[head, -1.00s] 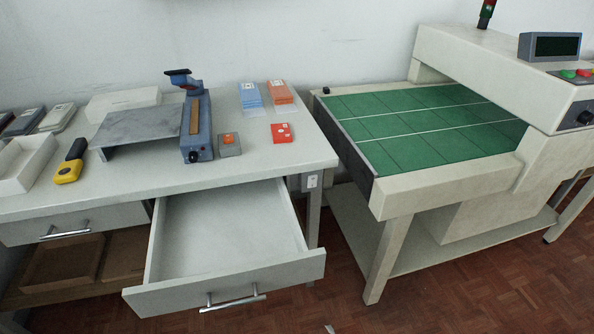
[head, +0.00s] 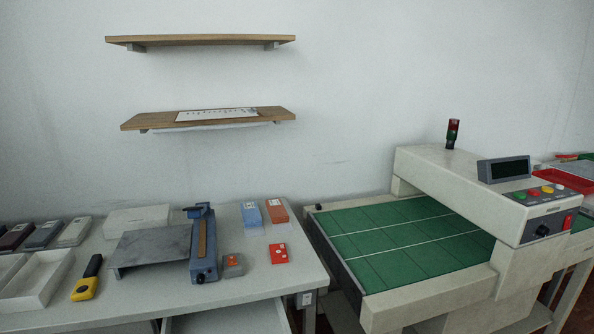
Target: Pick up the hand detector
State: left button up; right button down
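The hand detector (head: 87,279) appears to be the yellow and black handheld tool. It lies on the left part of the grey table (head: 257,288), between a white open tray and a grey slanted plate. Its black end points to the back and its yellow end to the front. Nothing touches it from above. Neither of my grippers shows in the head view.
A white tray (head: 57,271) lies left of the detector, and the grey plate (head: 150,247) and blue device (head: 204,250) lie right. A drawer (head: 230,320) stands open below the table front. A conveyor machine (head: 460,290) stands at right. Two shelves (head: 215,118) hang above.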

aim_at(85, 288)
jog(key=u, duration=1.35)
